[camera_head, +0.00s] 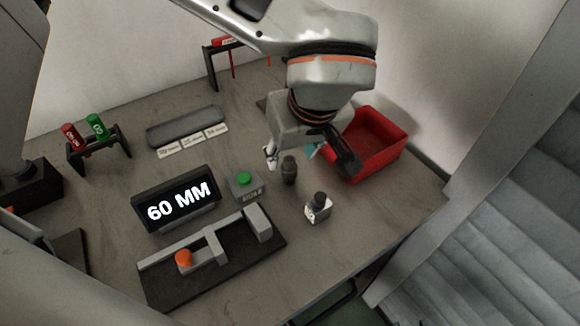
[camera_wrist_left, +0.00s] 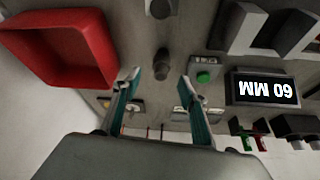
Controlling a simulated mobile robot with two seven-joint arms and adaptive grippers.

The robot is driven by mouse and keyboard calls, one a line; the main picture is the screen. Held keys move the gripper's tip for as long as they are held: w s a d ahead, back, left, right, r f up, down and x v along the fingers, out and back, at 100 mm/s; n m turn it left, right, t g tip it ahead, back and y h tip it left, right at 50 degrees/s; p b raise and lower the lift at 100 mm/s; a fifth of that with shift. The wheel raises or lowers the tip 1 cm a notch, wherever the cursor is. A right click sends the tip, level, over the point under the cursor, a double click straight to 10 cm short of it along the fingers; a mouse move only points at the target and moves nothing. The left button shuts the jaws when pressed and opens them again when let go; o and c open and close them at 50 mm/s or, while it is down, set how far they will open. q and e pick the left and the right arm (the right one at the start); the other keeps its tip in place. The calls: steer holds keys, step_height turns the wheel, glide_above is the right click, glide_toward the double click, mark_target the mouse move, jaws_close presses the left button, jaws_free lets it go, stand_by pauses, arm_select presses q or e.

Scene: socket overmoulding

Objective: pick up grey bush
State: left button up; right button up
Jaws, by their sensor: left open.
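A dark grey bush (camera_head: 289,171) stands upright on the table just below my left gripper (camera_head: 308,156) in the head view. In the left wrist view the bush (camera_wrist_left: 161,64) appears between and just beyond the fingertips of the open left gripper (camera_wrist_left: 156,77). No contact between fingers and bush is visible. A second dark cylindrical piece (camera_head: 319,199) sits on a small silver block (camera_head: 318,211) to the right and nearer; its top shows at the upper edge of the wrist view (camera_wrist_left: 160,8). My right gripper is not in view.
A red bin (camera_head: 389,161) stands close on the right of the gripper. A green-button box (camera_head: 244,186), a "60 MM" display (camera_head: 178,201) and a black-based fixture (camera_head: 264,259) lie to the left. A grey tray (camera_head: 184,127) is farther back. The table's right front is clear.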

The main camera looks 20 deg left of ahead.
mark_target(290, 160)
arm_select(q)
steer(key=x, duration=0.4)
steer(key=shift+s+f+b, duration=0.1)
steer(key=shift+f+b, duration=0.15)
steer(key=shift+b, duration=0.15)
jaws_close()
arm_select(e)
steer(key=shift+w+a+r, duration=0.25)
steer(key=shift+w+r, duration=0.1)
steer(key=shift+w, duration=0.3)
arm_select(q)
steer(key=shift+r, duration=0.1)
